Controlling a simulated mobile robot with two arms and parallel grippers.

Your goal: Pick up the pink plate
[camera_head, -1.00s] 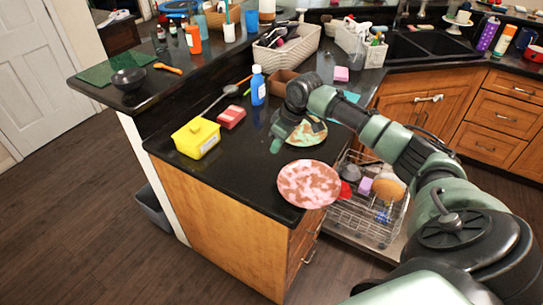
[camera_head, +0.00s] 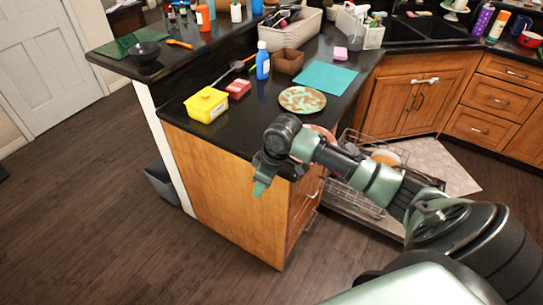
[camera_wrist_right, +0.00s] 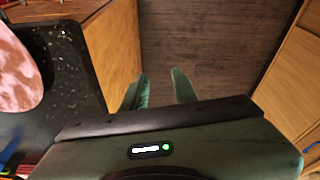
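The pink plate (camera_wrist_right: 14,72), mottled pink and white, lies on the dark counter at the left edge of the right wrist view, partly cut off. In the head view only a strip of the pink plate (camera_head: 322,131) shows behind my right arm, near the counter corner. My right gripper (camera_head: 263,184) hangs just off the counter's front corner. In the right wrist view my right gripper (camera_wrist_right: 160,88) has its fingers apart with only floor between them, to the side of the plate. My left gripper is out of view.
A green and pink plate (camera_head: 302,99) lies farther back, near a teal mat (camera_head: 325,77). An open dishwasher rack (camera_head: 357,203) is below, right of the counter.

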